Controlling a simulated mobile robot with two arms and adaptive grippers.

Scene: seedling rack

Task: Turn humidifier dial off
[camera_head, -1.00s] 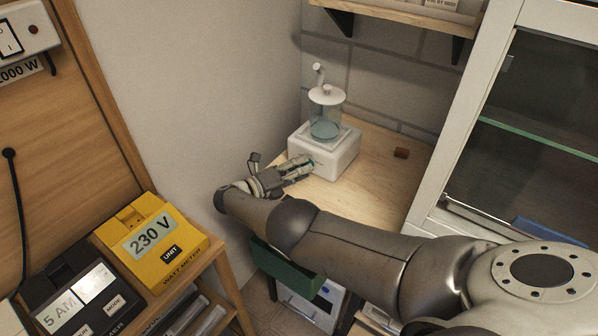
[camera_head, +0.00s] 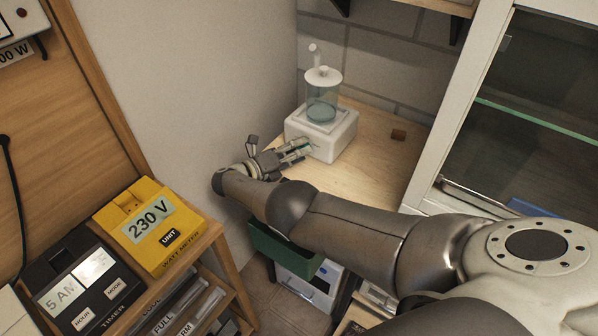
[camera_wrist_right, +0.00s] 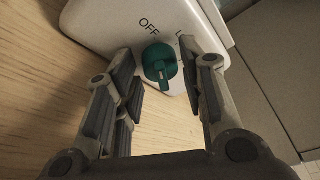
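The humidifier has a white base (camera_head: 331,143) and a clear tank (camera_head: 321,103) with a white lid and spout. It stands on a wooden surface. Its teal dial (camera_wrist_right: 159,63) shows in the right wrist view on the white base front, near the printed word OFF (camera_wrist_right: 149,25). A second label beside it is partly hidden by a finger. My right gripper (camera_head: 306,148) is at the base's front left. In the right wrist view my right gripper (camera_wrist_right: 166,84) is open, its fingers either side of the dial; I cannot tell whether they touch it. My left gripper is out of view.
A grey wall is close left of my right wrist. A glass-fronted cabinet (camera_head: 446,176) stands right. A yellow watt meter (camera_head: 147,229) and a timer (camera_head: 83,284) are at the lower left.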

